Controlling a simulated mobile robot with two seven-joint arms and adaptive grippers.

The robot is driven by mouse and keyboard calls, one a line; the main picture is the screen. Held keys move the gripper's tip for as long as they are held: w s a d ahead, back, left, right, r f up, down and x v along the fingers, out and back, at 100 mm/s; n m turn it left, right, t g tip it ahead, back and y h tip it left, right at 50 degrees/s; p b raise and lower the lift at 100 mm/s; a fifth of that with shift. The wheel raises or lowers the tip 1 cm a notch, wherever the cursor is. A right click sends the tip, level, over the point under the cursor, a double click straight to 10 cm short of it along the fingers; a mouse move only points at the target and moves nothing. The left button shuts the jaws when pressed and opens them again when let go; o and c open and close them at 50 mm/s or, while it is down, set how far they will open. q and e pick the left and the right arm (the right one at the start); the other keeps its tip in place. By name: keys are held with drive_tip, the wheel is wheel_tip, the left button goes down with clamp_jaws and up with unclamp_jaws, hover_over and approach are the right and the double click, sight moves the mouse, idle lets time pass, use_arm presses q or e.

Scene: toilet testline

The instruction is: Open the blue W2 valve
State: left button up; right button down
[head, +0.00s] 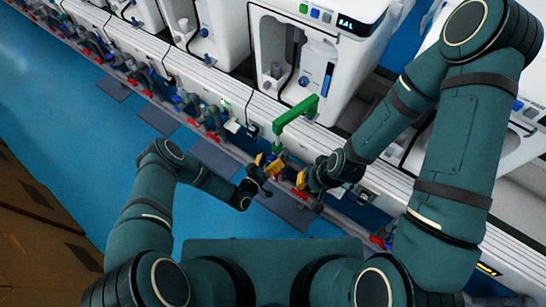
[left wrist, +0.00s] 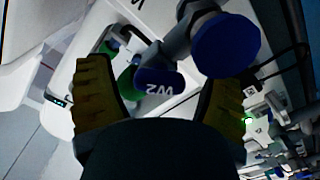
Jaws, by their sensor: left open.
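The blue W2 valve (left wrist: 158,79) shows in the left wrist view as a dark blue handle with "W2" printed on it, upside down. It lies between the two yellow fingers of my open left gripper (left wrist: 160,70). I cannot tell whether the fingers touch it. In the head view my left gripper (head: 268,165) is at the pipe line below a green pipe (head: 294,115); the valve cannot be made out there. My right gripper (head: 303,179) is close by on the right, its yellow fingers small and partly hidden.
A large round blue cap (left wrist: 226,45) on a grey fitting is just beyond the valve. A white toilet unit (head: 285,65) stands behind the rail. Several red-handled fittings (head: 195,122) line the rail to the left. The blue floor (head: 70,130) at left is clear.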

use_arm(q)
drive_tip(key=c, duration=1.2)
drive_tip(key=shift+n, duration=0.7)
drive_tip(key=o, duration=1.2)
drive_tip(key=v, duration=0.7)
drive_tip(key=shift+s, duration=0.2)
